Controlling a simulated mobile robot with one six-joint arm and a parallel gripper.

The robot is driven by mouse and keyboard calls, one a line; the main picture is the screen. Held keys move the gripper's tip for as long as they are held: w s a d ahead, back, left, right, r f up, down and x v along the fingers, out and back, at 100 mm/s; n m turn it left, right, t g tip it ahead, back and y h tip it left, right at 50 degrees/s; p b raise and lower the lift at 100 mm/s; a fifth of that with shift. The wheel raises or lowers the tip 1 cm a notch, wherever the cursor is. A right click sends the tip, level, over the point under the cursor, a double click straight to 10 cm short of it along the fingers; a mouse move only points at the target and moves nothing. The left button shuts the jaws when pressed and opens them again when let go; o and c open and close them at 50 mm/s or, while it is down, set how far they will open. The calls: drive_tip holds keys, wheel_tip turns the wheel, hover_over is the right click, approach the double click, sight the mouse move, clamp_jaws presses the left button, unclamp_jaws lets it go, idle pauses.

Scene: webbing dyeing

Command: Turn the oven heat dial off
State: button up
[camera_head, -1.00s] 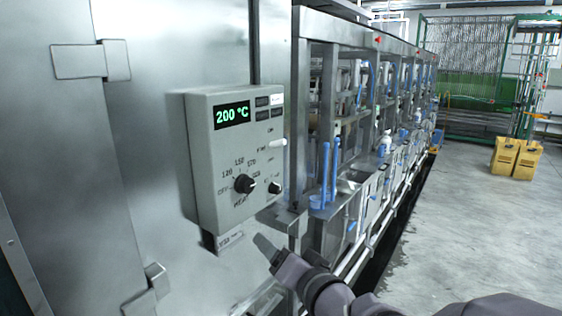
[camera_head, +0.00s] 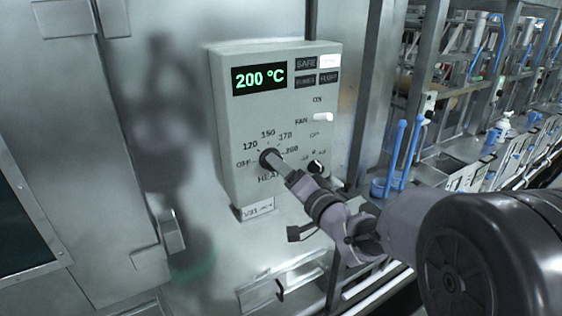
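The grey control box (camera_head: 225,110) is on the metal oven wall. Its display (camera_head: 259,77) reads 200 °C in green. The dark heat dial (camera_head: 268,156) sits low on the box, ringed by the marks OFF, 120, 150, 170 and 200. My gripper (camera_head: 277,164) comes from the lower right, with its tip at the dial. The tip covers part of the dial, so its pointer is hidden. The fingers overlap in this view; I cannot tell if they are shut on the dial.
A white fan switch (camera_head: 323,117) and a small dark knob (camera_head: 316,167) are right of the dial, close to my gripper. A metal door handle (camera_head: 170,232) is at the lower left. Blue upright handles (camera_head: 397,150) and metal machine frames stand to the right.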

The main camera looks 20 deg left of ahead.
sight(262, 162)
drive_tip(key=x, duration=0.4)
drive_tip(key=shift+w, duration=0.15)
drive_tip(key=shift+c, duration=0.5)
drive_tip(key=c, duration=1.3)
drive_tip(key=shift+o, duration=0.2)
